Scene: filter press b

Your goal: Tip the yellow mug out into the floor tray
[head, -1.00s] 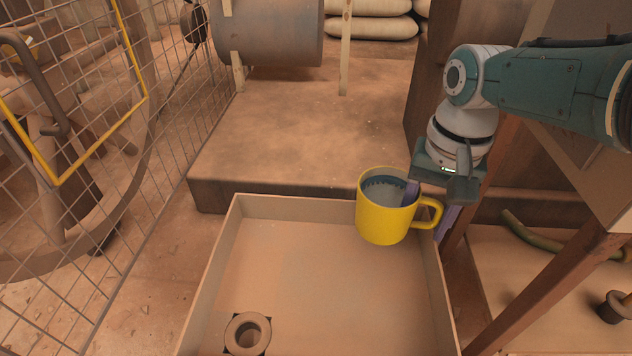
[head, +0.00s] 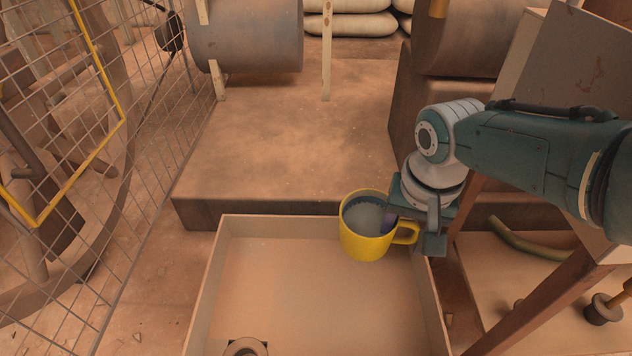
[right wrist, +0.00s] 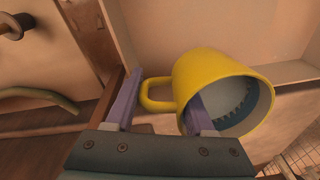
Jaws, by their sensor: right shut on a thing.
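The yellow mug (head: 366,241) is held near the far right corner of the floor tray (head: 208,275), and looks about upright in the head view. Its inside shows grey with a darker band; I cannot tell what lies in it. My right gripper (head: 413,222) is shut on the mug at its handle side. In the right wrist view, the yellow mug (right wrist: 190,75) has one finger of my right gripper (right wrist: 162,110) inside its mouth and the other out past the handle. The mug's height above the tray is unclear. My left gripper is out of view.
A round fitting (head: 246,347) sits in the tray's near left part. A wire mesh guard (head: 90,240) stands at left. A raised slab (head: 285,150) lies behind the tray. A wooden post (head: 535,275) and a hose (head: 525,240) are at right.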

